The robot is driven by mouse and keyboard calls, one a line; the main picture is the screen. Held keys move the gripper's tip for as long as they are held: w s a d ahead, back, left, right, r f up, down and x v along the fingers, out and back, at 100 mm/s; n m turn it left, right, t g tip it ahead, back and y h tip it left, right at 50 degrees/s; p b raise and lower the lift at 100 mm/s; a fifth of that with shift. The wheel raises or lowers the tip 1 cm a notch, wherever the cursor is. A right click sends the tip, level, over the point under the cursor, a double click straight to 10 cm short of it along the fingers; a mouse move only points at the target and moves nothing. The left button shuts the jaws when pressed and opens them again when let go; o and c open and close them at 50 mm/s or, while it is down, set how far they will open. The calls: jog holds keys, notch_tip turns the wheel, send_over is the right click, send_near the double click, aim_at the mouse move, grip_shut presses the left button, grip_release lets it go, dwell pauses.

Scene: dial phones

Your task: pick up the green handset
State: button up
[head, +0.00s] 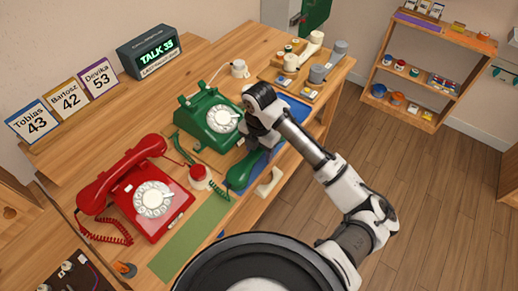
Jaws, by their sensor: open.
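The green handset (241,173) lies off its phone, on the front part of the wooden table, running diagonally. Its upper right end is partly hidden by my gripper. The green dial phone (213,120) stands behind it with an empty cradle, and a green coiled cord hangs at its left. My gripper (264,147) is open and points down over the upper right end of the handset. I cannot tell whether the fingers touch the handset or are around it.
A red dial phone (153,198) with its handset on stands at the left, with a red button (197,173) beside it. A cream piece (268,182) lies at the table's front edge. A board with knobs (311,72) is at the far right. A display reads TALK 35 (149,53).

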jog(key=shift+f, duration=0.25)
grip_shut()
jog(key=shift+r, duration=0.1)
